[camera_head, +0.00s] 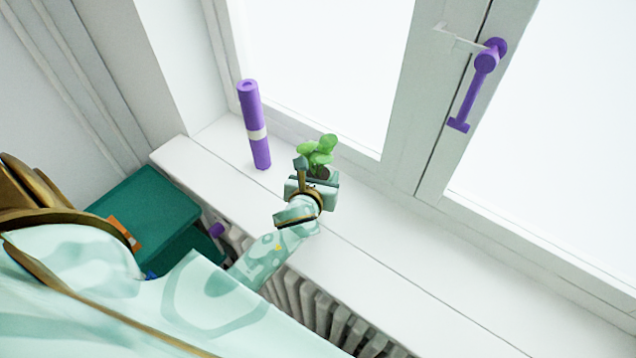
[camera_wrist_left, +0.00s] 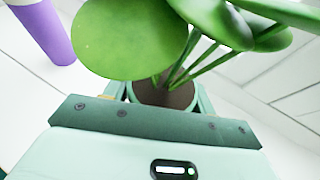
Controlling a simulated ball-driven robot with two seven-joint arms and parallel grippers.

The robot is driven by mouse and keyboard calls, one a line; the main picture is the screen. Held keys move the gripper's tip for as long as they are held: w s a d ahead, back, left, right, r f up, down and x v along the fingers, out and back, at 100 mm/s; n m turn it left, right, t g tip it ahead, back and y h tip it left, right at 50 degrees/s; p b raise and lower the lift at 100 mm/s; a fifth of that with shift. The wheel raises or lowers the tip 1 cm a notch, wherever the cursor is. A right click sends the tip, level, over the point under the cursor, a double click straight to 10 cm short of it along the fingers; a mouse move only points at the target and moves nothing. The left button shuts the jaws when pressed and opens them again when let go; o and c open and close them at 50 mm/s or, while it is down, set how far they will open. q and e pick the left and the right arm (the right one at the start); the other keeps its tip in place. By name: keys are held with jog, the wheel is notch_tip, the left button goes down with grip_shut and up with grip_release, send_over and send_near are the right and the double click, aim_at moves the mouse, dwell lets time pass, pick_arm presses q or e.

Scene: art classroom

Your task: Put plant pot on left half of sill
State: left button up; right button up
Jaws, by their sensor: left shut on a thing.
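The plant pot (camera_wrist_left: 133,92) holds dark soil and a green leafy plant (camera_head: 318,150). My left gripper (camera_head: 314,180) is shut on the pot, with its fingers at the pot's sides in the left wrist view. The gripper hides most of the pot in the head view. The white window sill (camera_head: 400,250) runs from upper left to lower right. The pot is over or on the sill, left of its middle; I cannot tell whether it touches the surface. My right gripper is not in view.
A purple roll (camera_head: 254,125) with a pale band stands on the sill to the left of the pot. A purple window handle (camera_head: 477,85) is on the frame at right. A radiator (camera_head: 310,305) and a green box (camera_head: 150,205) are below the sill. The sill's right side is clear.

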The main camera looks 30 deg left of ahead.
pick_arm(q)
jog(key=shift+w+a+f, duration=0.3)
jog(key=shift+w+f, duration=0.2)
jog(key=shift+f, duration=0.2)
jog(key=shift+w+f+b, duration=0.1)
jog(key=shift+f+b, duration=0.7)
jog(key=shift+f, duration=0.8)
jog(key=shift+f, duration=0.15)
jog(key=o, duration=1.2)
jog(key=shift+s+r, duration=0.25)
jog(key=shift+s, duration=0.05)
jog(key=p+v, duration=0.1)
jog(key=v, duration=1)
jog(key=shift+s+r+p, duration=0.1)
jog(key=shift+s+p, duration=0.15)
jog(key=shift+p, duration=0.05)
